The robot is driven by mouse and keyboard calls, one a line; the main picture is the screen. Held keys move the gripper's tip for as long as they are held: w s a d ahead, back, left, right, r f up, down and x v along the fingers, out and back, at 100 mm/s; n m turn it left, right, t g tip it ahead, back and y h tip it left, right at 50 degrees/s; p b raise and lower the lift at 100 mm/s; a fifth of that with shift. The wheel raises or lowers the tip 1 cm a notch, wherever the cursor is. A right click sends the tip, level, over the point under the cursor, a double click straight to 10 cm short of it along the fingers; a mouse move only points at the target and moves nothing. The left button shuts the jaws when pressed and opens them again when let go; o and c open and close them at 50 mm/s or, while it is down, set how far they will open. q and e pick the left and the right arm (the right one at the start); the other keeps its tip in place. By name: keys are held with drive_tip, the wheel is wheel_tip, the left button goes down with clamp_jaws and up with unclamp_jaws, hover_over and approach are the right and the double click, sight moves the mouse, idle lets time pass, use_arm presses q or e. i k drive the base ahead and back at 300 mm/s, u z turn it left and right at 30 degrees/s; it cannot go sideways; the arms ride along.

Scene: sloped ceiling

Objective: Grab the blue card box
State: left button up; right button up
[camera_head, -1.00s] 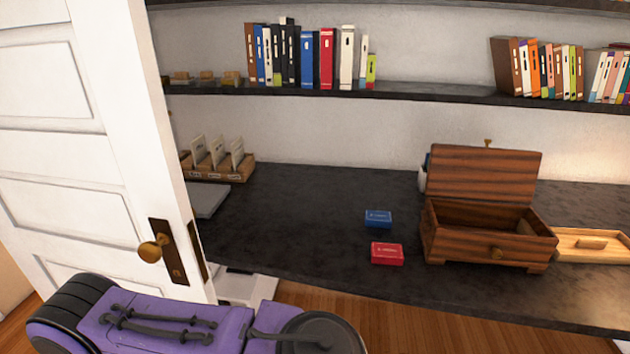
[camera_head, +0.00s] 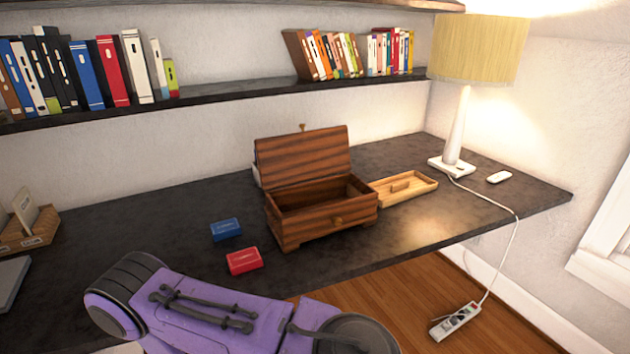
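The blue card box (camera_head: 226,230) lies flat on the dark desk (camera_head: 170,215), left of the open wooden chest (camera_head: 318,216). A red card box (camera_head: 244,260) lies just in front of it, a small gap apart. A purple and black link of my own arm crosses the bottom of the view, in front of the desk. Neither of my grippers shows in the view.
The wooden chest stands with its lid up. A shallow wooden tray (camera_head: 402,188), a lamp (camera_head: 462,95) and a small white object (camera_head: 499,177) are farther right. Card holders (camera_head: 30,226) stand at the left. A shelf with books (camera_head: 250,95) runs above.

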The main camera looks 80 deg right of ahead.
sight(222, 230)
drive_tip(key=z, duration=2.1)
